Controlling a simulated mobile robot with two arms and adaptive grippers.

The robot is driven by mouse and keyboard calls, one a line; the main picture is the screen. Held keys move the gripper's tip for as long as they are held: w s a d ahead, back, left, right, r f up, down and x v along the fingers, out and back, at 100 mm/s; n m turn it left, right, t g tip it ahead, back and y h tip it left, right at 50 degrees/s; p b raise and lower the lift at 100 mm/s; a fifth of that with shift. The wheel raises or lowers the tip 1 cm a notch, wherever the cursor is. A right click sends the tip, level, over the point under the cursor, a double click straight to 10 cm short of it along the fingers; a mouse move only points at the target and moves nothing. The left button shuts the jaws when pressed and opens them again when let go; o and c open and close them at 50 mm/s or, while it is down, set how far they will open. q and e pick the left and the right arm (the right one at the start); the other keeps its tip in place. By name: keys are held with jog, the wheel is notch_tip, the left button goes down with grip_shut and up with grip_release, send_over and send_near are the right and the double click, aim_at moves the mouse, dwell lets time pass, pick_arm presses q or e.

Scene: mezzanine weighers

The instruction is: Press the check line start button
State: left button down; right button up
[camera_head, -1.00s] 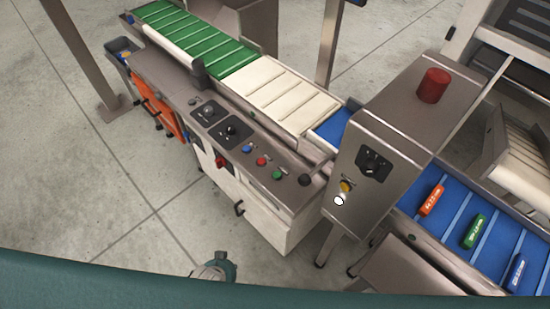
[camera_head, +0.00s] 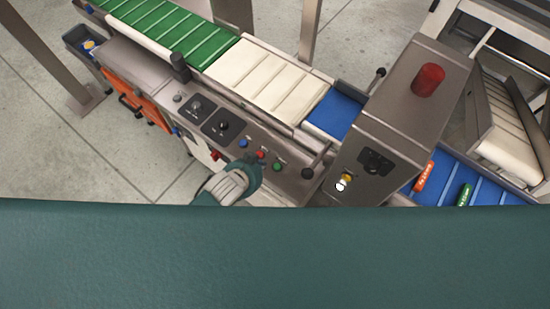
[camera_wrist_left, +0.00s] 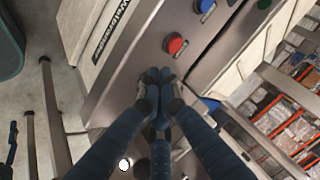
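A grey control panel (camera_head: 290,185) runs along the conveyor. It carries a blue button (camera_head: 243,143), a red button (camera_head: 261,154) and a green button (camera_head: 277,166); their labels are too small to read. My left gripper (camera_head: 250,166) is over the panel's front edge, close to these buttons. In the left wrist view its dark blue fingers (camera_wrist_left: 158,76) are together and empty, just short of a red button (camera_wrist_left: 174,44). Contact is not visible. My right gripper is out of view.
The green belt (camera_head: 165,28) and cream belt (camera_head: 265,80) lie behind.

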pick_arm(q)
jog(key=w+d+r+m+t+h+p, duration=0.1)
jog(key=d+r+m+p, duration=0.1)
jog(key=d+r, duration=0.3)
notch_tip(320, 180, up, 2)
jog(key=shift+w+d+r+m+h, duration=0.25)
jog(key=shift+w+m+h, duration=0.1)
jog(key=shift+m, duration=0.55)
jog(key=b, duration=0.8)
send_over(277, 169)
notch_tip(277, 169, down, 8)
jog(key=shift+w, duration=0.1)
jog(key=shift+f, duration=0.4)
